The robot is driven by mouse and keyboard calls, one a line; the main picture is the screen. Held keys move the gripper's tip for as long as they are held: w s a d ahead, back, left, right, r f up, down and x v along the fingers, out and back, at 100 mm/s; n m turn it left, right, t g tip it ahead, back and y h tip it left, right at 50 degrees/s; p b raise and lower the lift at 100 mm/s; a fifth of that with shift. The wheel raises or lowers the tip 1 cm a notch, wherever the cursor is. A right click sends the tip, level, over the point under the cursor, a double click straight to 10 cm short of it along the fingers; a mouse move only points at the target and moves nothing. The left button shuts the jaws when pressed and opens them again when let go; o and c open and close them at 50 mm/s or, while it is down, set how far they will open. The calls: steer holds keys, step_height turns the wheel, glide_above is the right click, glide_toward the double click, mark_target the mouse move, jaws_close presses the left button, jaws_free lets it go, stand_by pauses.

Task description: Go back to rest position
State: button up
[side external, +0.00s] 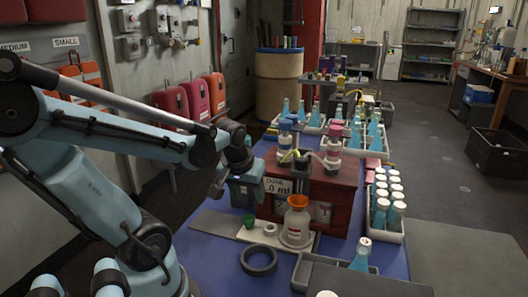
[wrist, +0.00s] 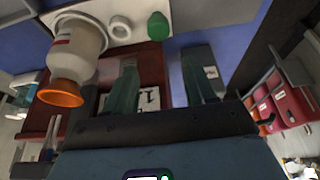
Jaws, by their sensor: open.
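My gripper (side external: 220,183) hangs in the air left of the red dosing box (side external: 335,195), above the blue table (side external: 205,262). In the wrist view my gripper (wrist: 160,65) has its two fingers spread wide with nothing between them. A white bottle with an orange funnel (side external: 298,202) stands in front of the dosing box, apart from my gripper. The bottle also shows at upper left in the wrist view (wrist: 78,45). A green cap (side external: 249,220) and a white ring (wrist: 120,27) lie beside the bottle.
A dark ring (side external: 259,261) lies on the table near the front. A white crate of bottles (side external: 396,232) stands right of the dosing box. Red cases (side external: 170,105) line the left wall.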

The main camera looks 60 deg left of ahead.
steer(key=w+d+r+m+t+h, duration=0.1)
steer(key=w+d+r+m+t, duration=0.1)
steer(key=d+m, duration=0.2)
steer(key=w+d+r+m+t+h, duration=0.1)
steer(key=d+m, duration=0.4)
steer(key=d, duration=0.6)
steer(key=shift+w+d+r+t+h, duration=0.15)
steer(key=shift+w+r+t+h, duration=0.25)
steer(key=shift+w+h, duration=0.25)
steer(key=shift+o, duration=0.3)
steer(key=n+g+y, duration=0.5)
steer(key=n+g, duration=0.2)
steer(key=n, duration=1.1)
glide_toward(249, 217)
steer(key=shift+x, duration=4.25)
